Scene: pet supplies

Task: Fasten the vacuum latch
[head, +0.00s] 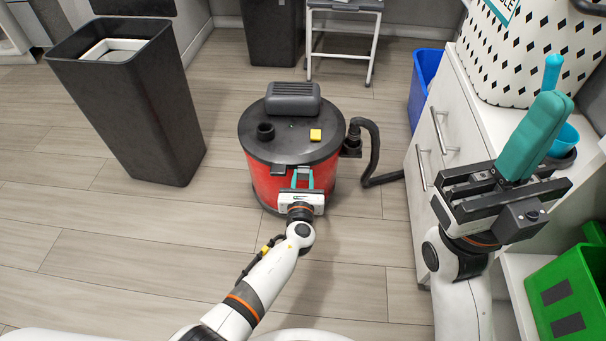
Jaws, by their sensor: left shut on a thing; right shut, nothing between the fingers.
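The vacuum (263,184) stands upright on the floor, a red drum with a dark lid (255,139), a grey handle on top and a yellow button. My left gripper (303,171) is at the drum's front, just under the lid rim, its teal fingers shut on what seems to be the vacuum latch. The latch is mostly hidden by the fingers, so I cannot tell whether it is fastened. My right gripper (548,108) is raised over the right-hand cabinet side, its teal fingers shut together and empty.
A black hose (374,150) runs from the vacuum's right side toward the white cabinet (433,130). A tall dark bin (135,110) stands at left. A blue bin (424,85), a patterned container (535,50) and a green crate (570,295) are at right.

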